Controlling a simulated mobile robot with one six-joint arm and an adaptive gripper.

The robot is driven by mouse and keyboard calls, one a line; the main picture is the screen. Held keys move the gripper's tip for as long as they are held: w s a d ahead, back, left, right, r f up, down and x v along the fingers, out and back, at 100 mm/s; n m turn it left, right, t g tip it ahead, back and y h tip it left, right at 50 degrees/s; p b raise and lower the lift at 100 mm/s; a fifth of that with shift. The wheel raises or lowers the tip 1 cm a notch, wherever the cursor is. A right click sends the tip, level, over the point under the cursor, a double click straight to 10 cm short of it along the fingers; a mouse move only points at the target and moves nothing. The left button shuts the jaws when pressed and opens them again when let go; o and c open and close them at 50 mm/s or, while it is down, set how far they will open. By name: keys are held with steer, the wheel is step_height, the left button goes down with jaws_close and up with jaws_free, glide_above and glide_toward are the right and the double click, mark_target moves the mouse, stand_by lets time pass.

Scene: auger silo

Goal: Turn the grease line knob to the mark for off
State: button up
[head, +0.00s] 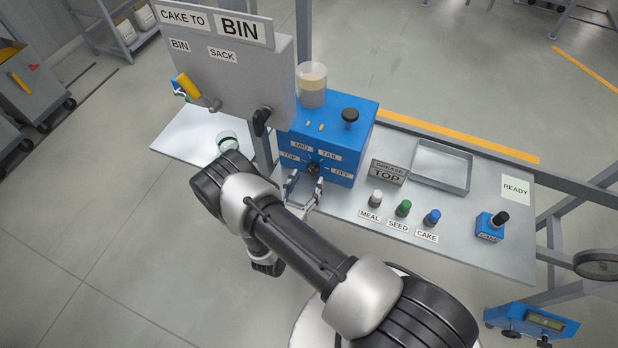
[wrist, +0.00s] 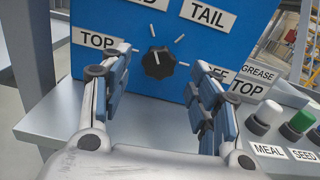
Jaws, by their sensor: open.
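The black grease line knob (wrist: 158,62) is on the front of a blue box (head: 335,122), ringed by marks labelled TOP, MID, TAIL and OFF. The OFF label (wrist: 220,74) is to its right, partly hidden by a finger in the wrist view. The knob's pointer seems to point up, slightly left, toward MID, but is small. The knob also shows in the head view (head: 314,168). My gripper (head: 304,184) is open and empty in front of the box. In the wrist view its fingers (wrist: 161,62) stand left and right of the knob, with no clear contact.
A GREASE TOP sign (head: 388,173) stands right of the box. Meal, seed and cake buttons (head: 403,208), a grey tray (head: 441,167) and a small blue switch box (head: 490,228) are farther right. A grey panel (head: 235,75) with a yellow lever rises at left.

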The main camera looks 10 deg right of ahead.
mark_target(314, 168)
steer(key=shift+x, duration=1.35)
steer(key=shift+c, duration=0.2)
steer(key=c, duration=1)
